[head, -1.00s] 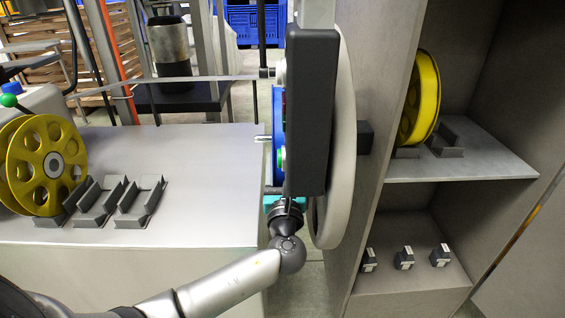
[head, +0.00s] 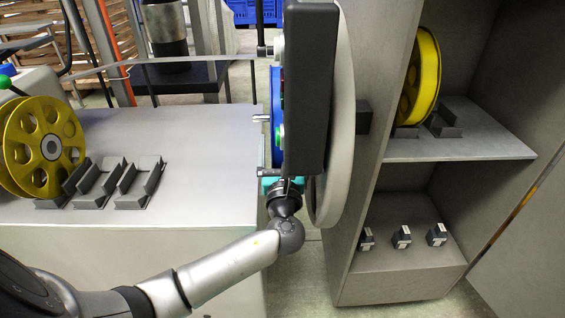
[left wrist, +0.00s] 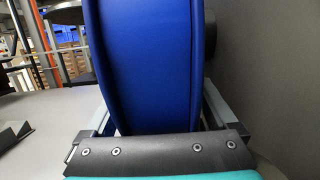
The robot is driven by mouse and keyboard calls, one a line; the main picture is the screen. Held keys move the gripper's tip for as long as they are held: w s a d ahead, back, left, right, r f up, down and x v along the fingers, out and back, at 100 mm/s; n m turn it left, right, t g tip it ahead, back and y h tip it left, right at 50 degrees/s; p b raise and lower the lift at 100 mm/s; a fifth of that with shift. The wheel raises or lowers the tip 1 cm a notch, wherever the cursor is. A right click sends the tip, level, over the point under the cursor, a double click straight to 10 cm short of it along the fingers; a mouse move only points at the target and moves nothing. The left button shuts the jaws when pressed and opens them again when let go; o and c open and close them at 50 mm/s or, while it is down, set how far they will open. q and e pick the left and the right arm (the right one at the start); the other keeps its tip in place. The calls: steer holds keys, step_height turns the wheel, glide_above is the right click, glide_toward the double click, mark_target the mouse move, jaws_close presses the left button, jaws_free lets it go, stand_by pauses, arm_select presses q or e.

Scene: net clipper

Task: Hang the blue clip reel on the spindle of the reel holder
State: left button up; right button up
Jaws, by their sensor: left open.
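The blue clip reel (head: 277,100) stands edge-on in the head view, partly hidden behind the black box of the reel holder (head: 312,90). A short metal spindle end (head: 262,118) sticks out to the left of the reel, so the reel appears to be around the spindle; its hub is hidden. My left gripper (head: 274,165) is below the reel, open, with its fingers on either side of the lower rim. In the left wrist view the blue reel (left wrist: 150,60) fills the space between the open fingers (left wrist: 157,110). My right gripper is not in view.
A yellow reel (head: 20,150) stands on the grey table (head: 200,160) at left, beside empty dark cradles (head: 140,185). Another yellow reel (head: 428,75) stands on the cabinet shelf (head: 470,148) at right. A large grey disc (head: 343,150) stands behind the black box.

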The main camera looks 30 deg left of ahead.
arm_select(q)
steer(key=p+v, duration=0.3)
steer(key=v, duration=1.1)
steer(key=shift+s+d, duration=0.2)
steer(key=shift+s, duration=0.2)
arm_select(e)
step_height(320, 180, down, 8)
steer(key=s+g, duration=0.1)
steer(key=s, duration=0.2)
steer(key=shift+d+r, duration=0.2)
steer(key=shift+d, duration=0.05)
